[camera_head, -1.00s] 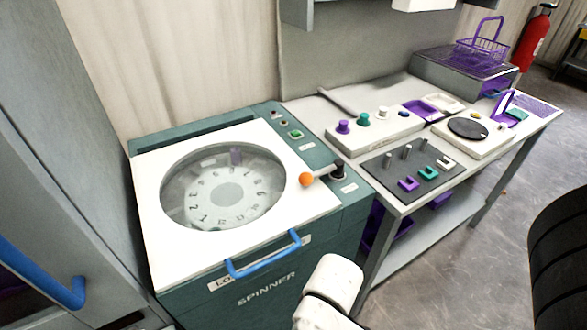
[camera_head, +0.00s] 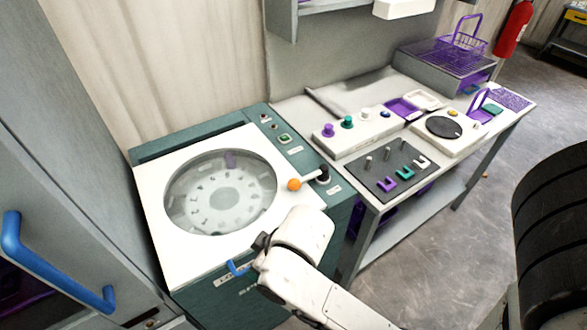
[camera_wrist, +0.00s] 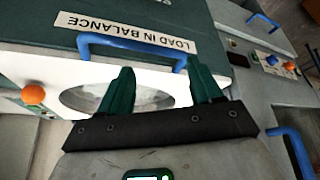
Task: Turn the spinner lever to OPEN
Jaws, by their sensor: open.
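The spinner lever ends in an orange ball (camera_head: 294,184) and sits at the right edge of the spinner's white lid (camera_head: 170,258). Its arm runs from the ball to a black pivot (camera_head: 323,174). In the wrist view the orange ball (camera_wrist: 33,94) is at the far left. My gripper (camera_wrist: 160,80) shows there with two green fingers apart and nothing between them. It is over the lid's front part near the blue handle (camera_wrist: 130,44), to one side of the lever and apart from it. In the head view my white wrist hides the fingers and part of the handle.
The spinner's round window (camera_head: 220,192) shows a numbered drum. A grey cabinet with a blue handle (camera_head: 55,265) stands at the left. The workbench at the right carries a dark panel (camera_head: 385,185) with pegs, knobs (camera_head: 347,122) and a purple basket (camera_head: 461,45).

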